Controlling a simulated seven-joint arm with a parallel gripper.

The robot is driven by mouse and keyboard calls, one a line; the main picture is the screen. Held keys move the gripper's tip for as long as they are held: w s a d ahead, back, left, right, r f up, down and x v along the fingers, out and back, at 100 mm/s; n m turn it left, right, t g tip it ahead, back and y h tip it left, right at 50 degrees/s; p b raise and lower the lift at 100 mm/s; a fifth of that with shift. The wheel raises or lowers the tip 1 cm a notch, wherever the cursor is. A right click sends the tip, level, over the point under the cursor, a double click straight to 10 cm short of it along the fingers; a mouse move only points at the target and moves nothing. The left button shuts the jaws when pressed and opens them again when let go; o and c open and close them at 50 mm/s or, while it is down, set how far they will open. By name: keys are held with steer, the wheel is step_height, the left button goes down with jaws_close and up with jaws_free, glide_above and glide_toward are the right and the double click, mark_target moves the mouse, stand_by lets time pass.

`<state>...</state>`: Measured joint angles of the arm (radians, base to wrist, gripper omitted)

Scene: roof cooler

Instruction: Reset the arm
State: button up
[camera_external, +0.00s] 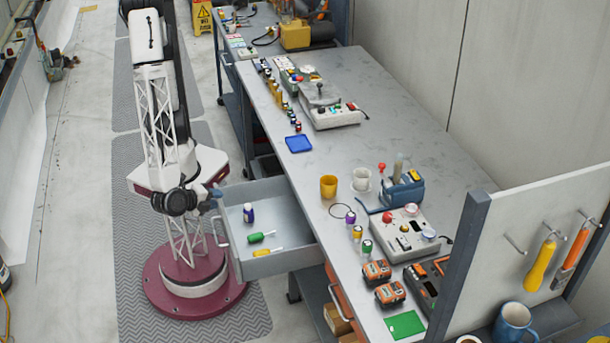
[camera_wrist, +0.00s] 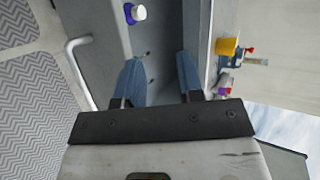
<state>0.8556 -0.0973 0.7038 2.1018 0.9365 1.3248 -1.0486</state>
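My arm stands upright at the left of the external view, on its round dark red base. My gripper (camera_external: 215,187) is near the left edge of the open drawer (camera_external: 290,262), above or beside its handle; the exact height is hard to tell. In the wrist view my gripper (camera_wrist: 160,82) shows two blue fingers spread apart with nothing between them, so it is open and empty.
The grey workbench (camera_external: 390,125) is right of my arm. It carries a yellow cup (camera_external: 328,186), a white cup (camera_external: 361,179), a blue square (camera_external: 298,144), control boxes and several small bottles. A tool panel (camera_external: 500,270) stands at the front right. Floor left of my arm is mostly clear.

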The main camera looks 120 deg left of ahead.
steer(key=s+a+r+n+g+h, duration=0.1)
steer(key=s+a+r+h, duration=0.3)
steer(key=a+r, duration=0.7)
steer(key=s+a+r+n+h, duration=0.4)
steer(key=a+r+h, duration=0.3)
steer(key=a+r, duration=0.5)
steer(key=shift+s+r+g+h, duration=0.4)
steer(key=shift+s+r, duration=0.25)
steer(key=shift+r, duration=0.75)
steer(key=shift+a, duration=0.1)
steer(key=o, duration=0.4)
steer(key=shift+w+f, duration=0.1)
